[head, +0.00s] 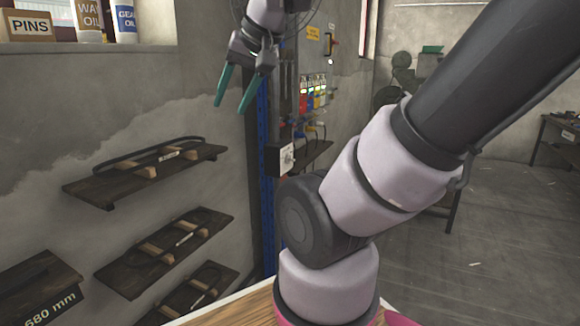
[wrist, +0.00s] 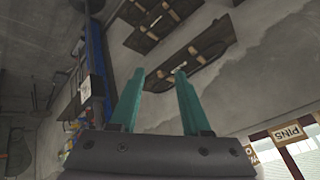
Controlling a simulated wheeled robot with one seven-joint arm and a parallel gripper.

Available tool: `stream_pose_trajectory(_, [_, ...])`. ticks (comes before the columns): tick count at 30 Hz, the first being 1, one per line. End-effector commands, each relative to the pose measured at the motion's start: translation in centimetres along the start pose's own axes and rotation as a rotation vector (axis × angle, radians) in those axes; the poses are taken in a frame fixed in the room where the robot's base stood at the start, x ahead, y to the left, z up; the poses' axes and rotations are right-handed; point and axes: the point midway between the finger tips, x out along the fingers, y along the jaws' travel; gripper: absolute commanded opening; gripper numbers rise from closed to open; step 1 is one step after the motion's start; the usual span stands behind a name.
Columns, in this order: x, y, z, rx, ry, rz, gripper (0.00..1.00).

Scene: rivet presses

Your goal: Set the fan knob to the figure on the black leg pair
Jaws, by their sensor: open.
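My gripper (head: 230,106) is open and empty, its two green fingers pointing down in front of the grey wall. In the wrist view my gripper (wrist: 159,73) also shows open, with nothing between the fingers. A small dark box with a pale dial face (head: 287,158), likely the fan knob, sits beside the blue post, below and right of my gripper and apart from it. Its setting is too small to read. Part of a fan's wire cage (head: 303,14) shows at the top, behind my arm. I cannot make out which thing is the black leg pair or any figure on it.
Dark wall boards, an upper one (head: 90,188), a middle one (head: 125,279) and a lower one, carry wooden blocks, dark loops and small pale tags. A "680 mm" board (head: 35,285) is lower left. The blue post (head: 267,200) stands beside the box. Floor at right is mostly open.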

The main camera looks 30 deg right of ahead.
Motion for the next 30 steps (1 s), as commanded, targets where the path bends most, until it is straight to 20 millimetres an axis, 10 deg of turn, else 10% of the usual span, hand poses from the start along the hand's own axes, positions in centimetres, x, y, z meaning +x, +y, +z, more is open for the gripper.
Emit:
stream_pose_trajectory(19, [0.4,-0.1,-0.6,0.008,-0.014,0.010,0.46])
stream_pose_trajectory(30, [7.8,0.8,-8.3,0.146,-0.224,0.049,0.46])
